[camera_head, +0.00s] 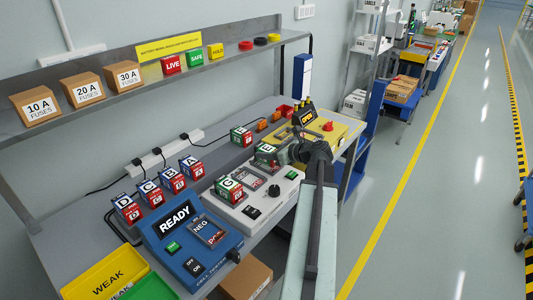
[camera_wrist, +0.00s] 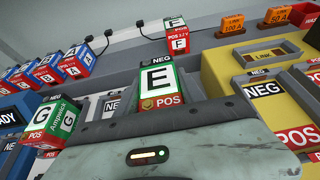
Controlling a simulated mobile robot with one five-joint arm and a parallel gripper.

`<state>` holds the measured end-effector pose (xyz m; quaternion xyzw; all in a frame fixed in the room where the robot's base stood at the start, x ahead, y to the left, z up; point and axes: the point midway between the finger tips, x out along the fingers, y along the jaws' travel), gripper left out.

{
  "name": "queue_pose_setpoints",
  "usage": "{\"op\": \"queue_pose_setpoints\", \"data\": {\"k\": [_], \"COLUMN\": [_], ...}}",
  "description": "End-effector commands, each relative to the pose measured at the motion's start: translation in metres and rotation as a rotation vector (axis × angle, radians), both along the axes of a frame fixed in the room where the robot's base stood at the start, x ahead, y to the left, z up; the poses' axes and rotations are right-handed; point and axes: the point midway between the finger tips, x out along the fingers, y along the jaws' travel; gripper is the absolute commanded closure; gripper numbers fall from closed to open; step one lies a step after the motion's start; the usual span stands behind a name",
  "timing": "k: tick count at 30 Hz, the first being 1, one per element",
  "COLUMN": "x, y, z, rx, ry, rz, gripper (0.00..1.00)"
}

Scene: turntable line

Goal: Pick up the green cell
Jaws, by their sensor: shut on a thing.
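A cell lettered E (camera_head: 265,151) has a green-bordered white label and a red POS band. It also shows in the wrist view (camera_wrist: 158,78), directly beyond my gripper. My gripper (camera_head: 283,153) is shut on cell E, over the back of the white-and-grey unit (camera_head: 290,188). My gripper's grey body fills the lower wrist view and hides the fingertips and the cell's lower part. Cell G (camera_head: 228,187) stands on the same unit, with a green side in the wrist view (camera_wrist: 58,120). Cell F (camera_head: 241,135) stands behind on the bench.
Cells A, B, C and D (camera_head: 173,179) stand in a row at the left. A blue READY unit (camera_head: 190,240) is in front of them. A yellow unit (camera_head: 335,130) stands to the right of my gripper. A shelf (camera_head: 150,75) runs above the bench.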

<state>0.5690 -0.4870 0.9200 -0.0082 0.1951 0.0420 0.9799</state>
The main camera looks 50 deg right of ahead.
Motion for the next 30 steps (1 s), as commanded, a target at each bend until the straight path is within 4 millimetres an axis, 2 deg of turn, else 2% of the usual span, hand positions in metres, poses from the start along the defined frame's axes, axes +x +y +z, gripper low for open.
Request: {"op": "queue_pose_setpoints", "data": {"k": [1, 2, 5, 19, 24, 30], "x": [0.000, 0.000, -0.017, -0.125, -0.145, -0.150], "y": [0.000, 0.000, -0.006, -0.047, -0.054, -0.055], "z": [0.014, 0.018, 0.013, 0.024, 0.025, 0.025], "rx": [0.001, 0.001, 0.001, 0.000, 0.001, 0.001], "ry": [-0.002, -0.002, -0.002, -0.002, -0.002, -0.002], "rz": [0.000, 0.000, -0.003, -0.002, -0.001, 0.001], "gripper": [1.00, 1.00, 1.00, 1.00, 1.00, 1.00]}}
